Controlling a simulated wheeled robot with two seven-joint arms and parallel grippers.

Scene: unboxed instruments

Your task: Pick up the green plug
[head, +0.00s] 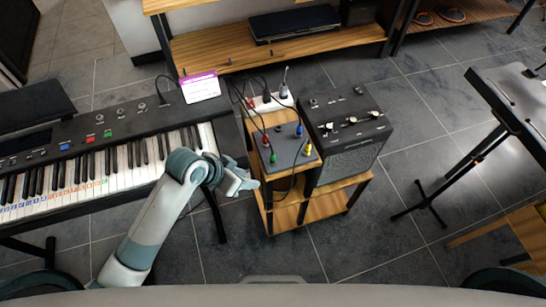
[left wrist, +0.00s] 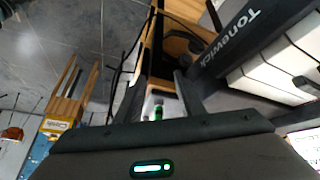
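The green plug (head: 273,158) stands in the near left part of a dark grey box (head: 287,149) on a small wooden stand. A red, a blue and a yellow plug sit in the same box. My left gripper (head: 248,183) is beside the stand, to the left of and nearer than the green plug, apart from it. In the left wrist view my left gripper (left wrist: 160,96) has its two fingers spread. A small green piece (left wrist: 158,113) shows in the gap between them; how far beyond them it lies I cannot tell. My right gripper is not in view.
A keyboard (head: 120,165) on a stand is at the left, close to my left arm. A black amplifier (head: 350,160) stands right of the box. Dark cables and a white power strip (head: 268,104) lie behind it. The tiled floor (head: 370,240) at the front right is clear.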

